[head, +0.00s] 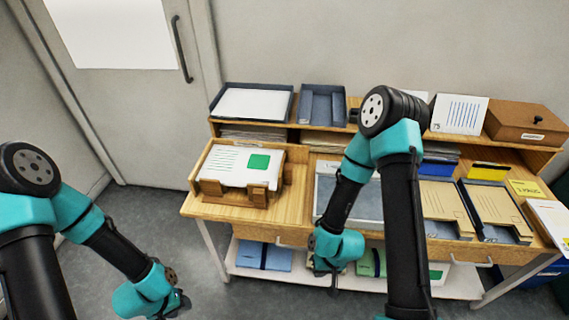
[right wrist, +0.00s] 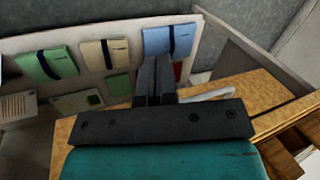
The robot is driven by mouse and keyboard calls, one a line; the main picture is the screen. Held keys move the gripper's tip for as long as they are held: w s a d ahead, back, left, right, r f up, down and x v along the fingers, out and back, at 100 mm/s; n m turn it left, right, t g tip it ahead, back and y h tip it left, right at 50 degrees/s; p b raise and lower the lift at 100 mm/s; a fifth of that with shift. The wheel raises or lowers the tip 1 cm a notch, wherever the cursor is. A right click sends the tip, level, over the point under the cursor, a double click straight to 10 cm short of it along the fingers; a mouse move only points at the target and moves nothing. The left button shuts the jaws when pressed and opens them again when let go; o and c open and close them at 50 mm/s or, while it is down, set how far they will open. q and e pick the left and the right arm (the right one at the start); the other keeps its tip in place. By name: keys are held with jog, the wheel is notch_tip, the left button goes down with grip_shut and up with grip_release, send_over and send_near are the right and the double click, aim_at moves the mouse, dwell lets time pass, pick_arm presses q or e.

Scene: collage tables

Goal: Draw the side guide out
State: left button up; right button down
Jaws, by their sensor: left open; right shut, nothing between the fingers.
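A wooden paper holder (head: 196,168) stands on the left of the desk, with white sheets (head: 235,160) bearing a green square in it. Small wooden blocks (head: 259,196) stand at its front; one may be the side guide, but I cannot tell which. A corner of wooden parts (right wrist: 304,140) shows at the right of the right wrist view. My left gripper (head: 182,303) is open and empty, low at the left, away from the desk. My right gripper (right wrist: 158,68) is shut and empty, near the desk's front edge; in the head view its fingers are mostly hidden.
A pale handle (right wrist: 207,95) is close to my right gripper. Folders, including a blue one (head: 265,255), lie on the low shelf. Dark trays (head: 322,104) stand on the upper shelf. Card holders (head: 497,208) fill the desk's right. The floor at left is clear.

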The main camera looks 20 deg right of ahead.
jog(key=c, duration=1.8)
grip_release()
